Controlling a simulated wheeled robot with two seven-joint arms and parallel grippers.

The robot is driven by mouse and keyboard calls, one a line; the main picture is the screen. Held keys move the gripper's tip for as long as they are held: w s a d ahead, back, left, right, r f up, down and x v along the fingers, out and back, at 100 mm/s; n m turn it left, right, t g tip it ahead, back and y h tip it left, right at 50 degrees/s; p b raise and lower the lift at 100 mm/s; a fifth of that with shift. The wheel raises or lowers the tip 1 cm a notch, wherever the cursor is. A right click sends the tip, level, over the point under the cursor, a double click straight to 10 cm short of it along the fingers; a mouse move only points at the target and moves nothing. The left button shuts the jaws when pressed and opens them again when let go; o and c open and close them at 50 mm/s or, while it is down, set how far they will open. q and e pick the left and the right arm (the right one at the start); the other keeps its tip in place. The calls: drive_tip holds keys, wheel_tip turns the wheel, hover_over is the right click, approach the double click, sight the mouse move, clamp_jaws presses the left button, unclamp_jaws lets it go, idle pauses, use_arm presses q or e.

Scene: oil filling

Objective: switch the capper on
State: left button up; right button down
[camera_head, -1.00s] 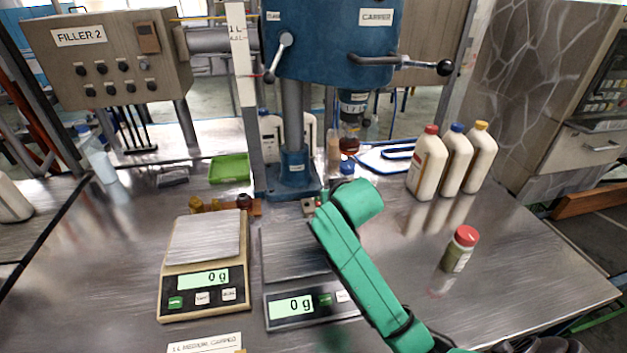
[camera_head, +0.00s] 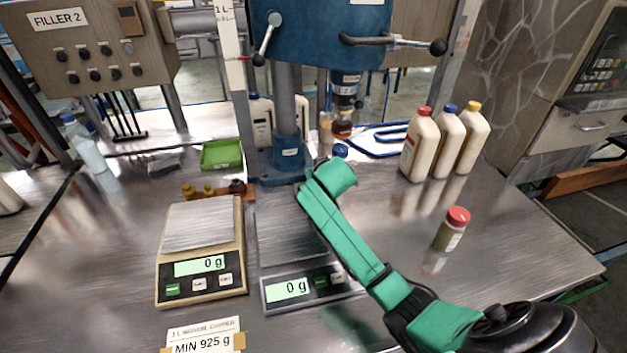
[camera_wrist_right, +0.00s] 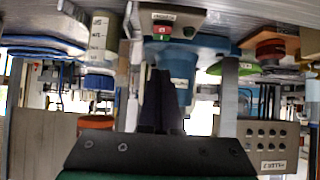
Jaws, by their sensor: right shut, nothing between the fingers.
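The blue capper (camera_head: 322,35) stands at the back middle, its blue column foot on the metal table. In the right wrist view, which looks upside down, a small switch box (camera_wrist_right: 185,22) carries a green button and a red button (camera_wrist_right: 163,31). My right gripper (camera_wrist_right: 161,74) is shut and empty, its dark fingertips pointing at the box just short of the buttons in the picture; I cannot tell the exact gap. In the head view the green-sleeved right arm hides the fingers and the box near the capper foot. My left gripper is not in view.
Two scales (camera_head: 200,283) (camera_head: 290,287), both reading 0 g, stand left of my arm. Several white bottles (camera_head: 448,143) with coloured caps stand at the back right. A red-lidded jar (camera_head: 452,230) is right of my arm. A green tray (camera_head: 221,155) lies left of the capper.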

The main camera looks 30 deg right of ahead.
drive_tip(key=f, duration=0.1)
drive_tip(key=w+f, duration=0.1)
drive_tip(key=f, duration=0.2)
drive_tip(key=shift+w+d+f, duration=0.2)
drive_tip(key=shift+w+f, duration=0.05)
drive_tip(key=shift+f, duration=0.1)
